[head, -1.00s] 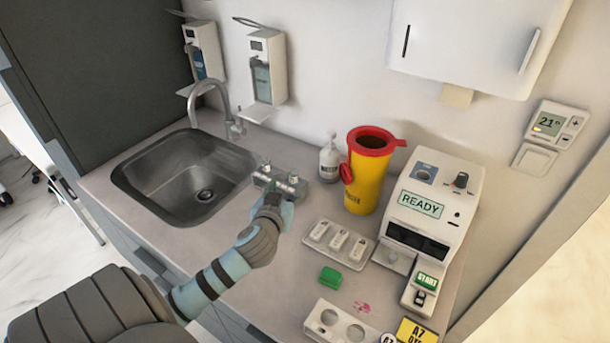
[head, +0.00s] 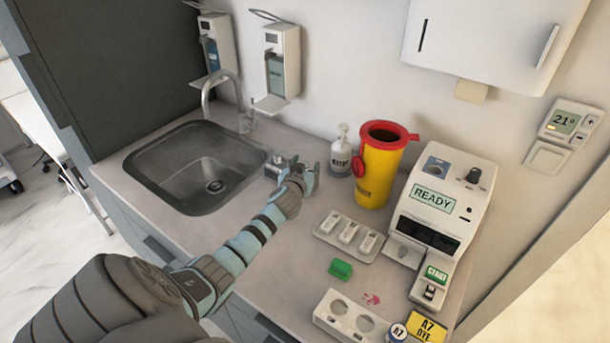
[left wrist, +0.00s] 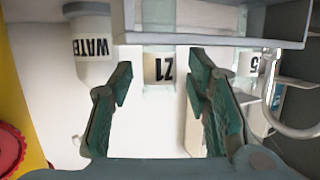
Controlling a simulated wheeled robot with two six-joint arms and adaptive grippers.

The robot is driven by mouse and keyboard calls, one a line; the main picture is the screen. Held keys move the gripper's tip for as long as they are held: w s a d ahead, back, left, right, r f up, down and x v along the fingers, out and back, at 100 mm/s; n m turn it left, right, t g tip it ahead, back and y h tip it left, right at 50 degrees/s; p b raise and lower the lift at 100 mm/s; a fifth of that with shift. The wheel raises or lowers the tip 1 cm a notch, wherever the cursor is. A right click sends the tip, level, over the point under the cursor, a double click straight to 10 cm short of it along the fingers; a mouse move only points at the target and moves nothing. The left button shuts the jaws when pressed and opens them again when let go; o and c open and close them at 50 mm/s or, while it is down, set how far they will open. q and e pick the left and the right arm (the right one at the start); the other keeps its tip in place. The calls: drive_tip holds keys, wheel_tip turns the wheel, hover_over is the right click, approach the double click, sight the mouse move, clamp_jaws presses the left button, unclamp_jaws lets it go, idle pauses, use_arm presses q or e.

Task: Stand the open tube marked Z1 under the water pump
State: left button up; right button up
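The tube marked Z1 (left wrist: 160,68) shows upside down in the left wrist view, with a grey rack bar (left wrist: 215,41) across it. Its mouth cannot be made out. My left gripper (left wrist: 160,80) is open, its teal fingers spread to either side of the Z1 label in the picture; no grip shows. In the head view my left gripper (head: 294,168) is at the small rack beside the sink and hides most of it. The water pump (head: 341,158), a white bottle, stands just right of and behind the gripper; its WATER label shows in the left wrist view (left wrist: 92,46). My right gripper is out of view.
A second labelled tube (left wrist: 249,64) is beside Z1. The sink (head: 200,165) is left of the gripper. A yellow sharps bin (head: 376,175), a white tray (head: 325,238), a green block (head: 340,269), the READY machine (head: 455,180) and a two-hole holder (head: 330,300) are to the right.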

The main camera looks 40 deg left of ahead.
use_arm(q)
drive_tip(key=c, duration=0.7)
